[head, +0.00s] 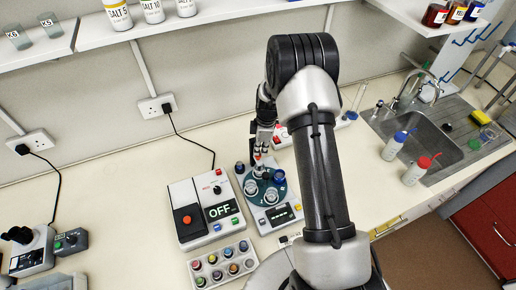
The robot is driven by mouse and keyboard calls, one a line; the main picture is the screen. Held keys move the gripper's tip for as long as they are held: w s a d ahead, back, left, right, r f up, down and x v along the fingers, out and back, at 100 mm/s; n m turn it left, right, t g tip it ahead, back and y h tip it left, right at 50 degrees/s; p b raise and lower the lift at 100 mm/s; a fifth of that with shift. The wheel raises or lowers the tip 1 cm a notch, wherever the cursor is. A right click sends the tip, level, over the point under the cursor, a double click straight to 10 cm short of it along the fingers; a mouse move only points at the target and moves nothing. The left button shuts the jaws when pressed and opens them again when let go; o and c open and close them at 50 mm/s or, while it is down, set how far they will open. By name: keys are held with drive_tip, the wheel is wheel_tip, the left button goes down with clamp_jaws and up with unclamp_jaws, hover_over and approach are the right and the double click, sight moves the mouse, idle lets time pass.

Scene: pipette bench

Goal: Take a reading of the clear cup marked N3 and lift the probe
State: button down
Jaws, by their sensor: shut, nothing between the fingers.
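A grey device (277,221) with a small dark display has a teal round plate (262,198) on top. Several small cups stand on the plate, among them a blue-looking one (278,177) at the right and a dark one (240,168) at the back left. Their marks are too small to read, so I cannot tell which is N3. My gripper (259,166) points down over the back of the plate, shut and empty. It hides part of the plate. I cannot make out a probe for certain.
A grey box (193,222) with an "OFF" display stands left of the device. A rack (230,277) of coloured vials is in front. A sink (424,138) and two wash bottles are at the right, a microscope at far left. Shelves with jars overhang the back. The bench's left middle is clear.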

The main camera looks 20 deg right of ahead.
drive_tip(key=d, duration=0.1)
drive_tip(key=s+d+r, duration=0.1)
drive_tip(key=shift+d+b, duration=0.3)
wheel_tip(320, 180, up, 12)
drive_tip(key=d, duration=0.1)
drive_tip(key=shift+s, duration=0.25)
drive_tip(key=shift+f, duration=0.1)
idle(0.4)
